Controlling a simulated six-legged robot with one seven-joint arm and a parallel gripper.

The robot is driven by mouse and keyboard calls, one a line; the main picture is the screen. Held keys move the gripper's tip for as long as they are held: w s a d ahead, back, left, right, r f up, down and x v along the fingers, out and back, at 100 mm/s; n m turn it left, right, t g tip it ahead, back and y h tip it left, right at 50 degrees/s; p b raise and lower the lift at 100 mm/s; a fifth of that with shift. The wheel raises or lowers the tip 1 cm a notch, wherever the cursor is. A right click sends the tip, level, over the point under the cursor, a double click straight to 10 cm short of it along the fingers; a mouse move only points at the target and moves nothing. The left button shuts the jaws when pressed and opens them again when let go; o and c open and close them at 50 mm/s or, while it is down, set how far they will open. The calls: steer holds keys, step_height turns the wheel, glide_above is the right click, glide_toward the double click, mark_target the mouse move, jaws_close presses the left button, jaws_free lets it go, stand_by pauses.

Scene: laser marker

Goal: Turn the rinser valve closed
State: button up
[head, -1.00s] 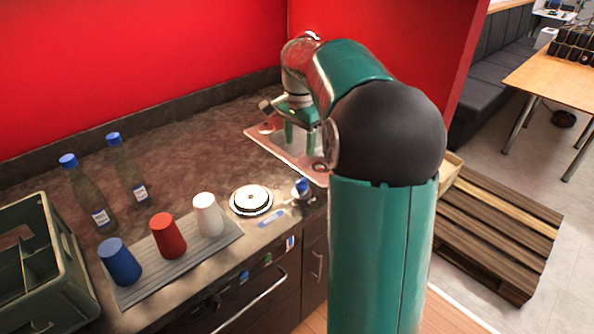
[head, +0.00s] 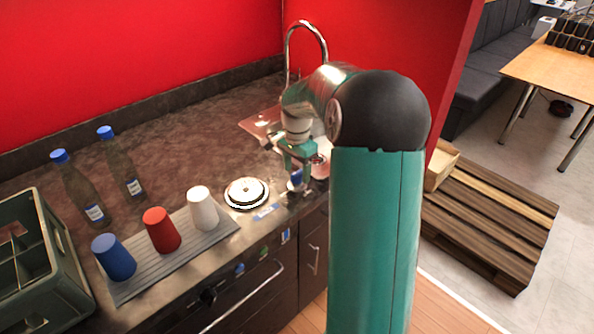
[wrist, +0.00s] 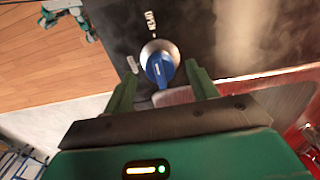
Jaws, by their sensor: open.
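The rinser valve (wrist: 160,66) shows in the wrist view as a blue handle on a round silver base set in the dark counter. A label that seems to read OPEN (wrist: 150,21) lies above it, and a smaller, unreadable label (wrist: 131,64) lies to its left. The handle's long side runs nearly up and down in the picture, away from the smaller label. My gripper (wrist: 161,72) is open, with one finger on each side of the valve; I cannot tell whether they touch it. In the head view my gripper (head: 297,180) is over the blue valve, partly hiding it. The round rinser (head: 246,193) is left of it.
A sink (head: 262,124) with a tall curved tap (head: 306,27) lies behind my gripper. Blue, red and white cups stand on a grey mat (head: 129,289) at left, near two bottles and a green crate (head: 40,262). A pallet (head: 490,225) lies at right.

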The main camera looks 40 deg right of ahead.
steer(key=shift+f, duration=0.55)
steer(key=shift+c, duration=0.2)
steer(key=c, duration=1)
steer(key=shift+o, duration=0.2)
